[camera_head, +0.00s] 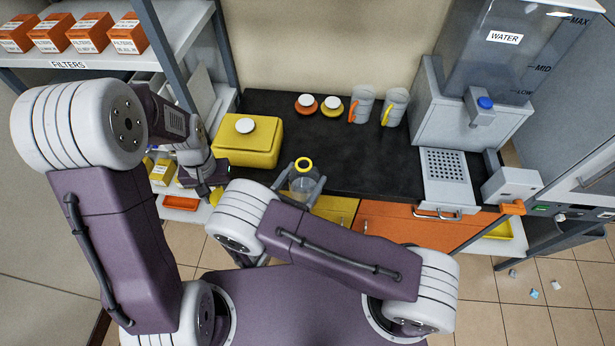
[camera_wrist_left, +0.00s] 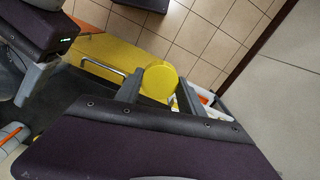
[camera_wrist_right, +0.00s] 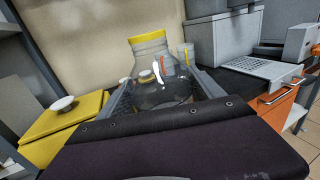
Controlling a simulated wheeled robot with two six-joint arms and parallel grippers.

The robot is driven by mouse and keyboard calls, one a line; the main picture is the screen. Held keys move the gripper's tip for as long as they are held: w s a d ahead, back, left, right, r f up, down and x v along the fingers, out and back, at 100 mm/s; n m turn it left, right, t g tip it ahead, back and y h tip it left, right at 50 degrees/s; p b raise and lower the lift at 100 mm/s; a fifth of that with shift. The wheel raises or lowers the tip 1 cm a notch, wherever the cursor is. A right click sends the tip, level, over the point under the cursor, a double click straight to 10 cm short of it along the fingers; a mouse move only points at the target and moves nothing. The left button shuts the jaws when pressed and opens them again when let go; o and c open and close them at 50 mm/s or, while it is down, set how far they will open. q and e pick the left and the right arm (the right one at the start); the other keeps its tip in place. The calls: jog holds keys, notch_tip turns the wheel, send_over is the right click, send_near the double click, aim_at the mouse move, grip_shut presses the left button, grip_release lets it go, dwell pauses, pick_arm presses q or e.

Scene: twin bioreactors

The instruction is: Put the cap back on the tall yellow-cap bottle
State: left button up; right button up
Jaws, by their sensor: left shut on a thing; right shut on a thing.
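The clear tall bottle (camera_head: 303,184) has a yellow ring around its mouth, and the mouth looks open in the head view. My right gripper (camera_head: 305,188) is shut on the bottle body, holding it roughly upright near the counter's front edge. In the right wrist view the bottle (camera_wrist_right: 158,72) stands between the fingers. My left gripper (camera_wrist_left: 158,92) is shut on the round yellow cap (camera_wrist_left: 159,79). In the head view the left gripper is left of the bottle, apart from it, with its fingers partly hidden by its wrist.
Two small white-topped items and two mugs (camera_head: 361,106) stand at the back. A water dispenser (camera_head: 455,120) is at the right. A shelf holds orange filter boxes (camera_head: 88,33).

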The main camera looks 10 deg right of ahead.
pick_arm(q)
jog(key=shift+s, duration=0.1)
jog(key=shift+s, duration=0.4)
jog(key=r+m, duration=0.1)
jog(key=w+d+r+m, duration=0.1)
jog(key=r, duration=0.1)
jog(key=w+r+m, duration=0.1)
jog(key=r, duration=0.1)
jog(key=shift+d, duration=0.4)
jog(key=d+r+m, duration=0.2)
jog(key=d+r, duration=0.1)
jog(key=d, duration=0.3)
jog(key=w+d+r+m, duration=0.1)
jog(key=d+r+m, duration=0.2)
jog(key=d, duration=0.4)
jog(key=w+d+r+m, duration=0.1)
jog(key=d+r+m, duration=0.1)
jog(key=d+r, duration=0.2)
jog(key=shift+d+r+m, duration=0.15)
jog(key=shift+d+m, duration=0.05)
jog(key=shift+d, duration=0.7)
jog(key=shift+d+r+m, duration=0.15)
jog(key=shift+d+m, duration=0.05)
jog(key=shift+d, duration=0.65)
jog(key=shift+s+d, duration=0.3)
